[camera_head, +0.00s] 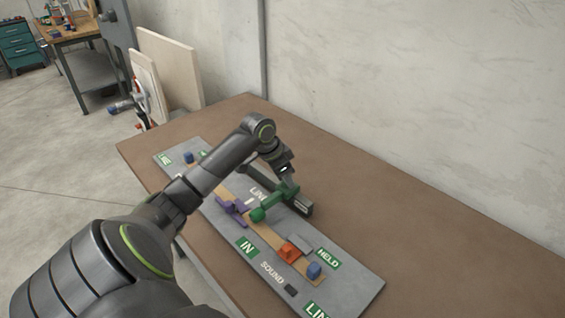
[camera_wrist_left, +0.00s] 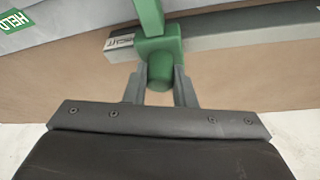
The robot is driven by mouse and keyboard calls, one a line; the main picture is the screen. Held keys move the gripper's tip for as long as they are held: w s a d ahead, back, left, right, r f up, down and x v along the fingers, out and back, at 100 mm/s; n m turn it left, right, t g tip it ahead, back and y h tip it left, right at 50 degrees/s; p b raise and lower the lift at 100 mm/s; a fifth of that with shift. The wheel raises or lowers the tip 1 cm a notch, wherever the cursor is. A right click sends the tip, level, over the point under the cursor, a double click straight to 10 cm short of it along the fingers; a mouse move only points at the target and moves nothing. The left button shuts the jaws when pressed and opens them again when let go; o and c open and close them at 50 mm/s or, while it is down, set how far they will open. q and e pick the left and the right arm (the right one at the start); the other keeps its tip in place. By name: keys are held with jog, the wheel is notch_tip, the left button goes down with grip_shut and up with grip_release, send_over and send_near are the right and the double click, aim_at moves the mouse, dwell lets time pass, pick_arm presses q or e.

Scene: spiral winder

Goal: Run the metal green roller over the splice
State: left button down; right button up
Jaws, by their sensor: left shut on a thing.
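The green roller (camera_head: 274,204) is in my left gripper (camera_head: 287,186), over the middle of the grey board (camera_head: 345,286). In the left wrist view the fingers (camera_wrist_left: 160,92) close on the roller's green knob (camera_wrist_left: 160,71); a green arm (camera_wrist_left: 151,18) runs away from it. In the head view the roller's green end (camera_head: 257,214) is above or on the tan strip (camera_head: 262,232), between a purple piece (camera_head: 232,208) and an orange piece (camera_head: 290,252). I cannot tell whether it touches. The splice is not clearly visible. My right gripper is out of view.
A dark grey bar (camera_head: 301,207) lies behind the roller. Blue pieces sit near the strip's far end (camera_head: 188,157) and near end (camera_head: 314,270). A grey plate (camera_head: 300,242) and a HELD label (camera_head: 328,258) are beside the orange piece. The brown table (camera_head: 420,240) is clear at right.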

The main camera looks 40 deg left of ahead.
pick_arm(q)
jog(key=shift+d+r+p, duration=0.2)
jog(key=shift+d+p, duration=0.3)
jog(key=shift+d, duration=0.5)
jog(key=shift+s+d+f, duration=0.1)
jog(key=shift+d, duration=0.1)
jog(key=shift+d+f, duration=0.1)
jog(key=shift+f, duration=0.05)
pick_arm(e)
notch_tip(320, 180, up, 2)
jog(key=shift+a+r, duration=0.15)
pick_arm(q)
jog(key=c, duration=1.5)
grip_release()
jog(key=shift+o, duration=1.1)
jog(key=shift+d, duration=0.15)
jog(key=shift+o, duration=0.5)
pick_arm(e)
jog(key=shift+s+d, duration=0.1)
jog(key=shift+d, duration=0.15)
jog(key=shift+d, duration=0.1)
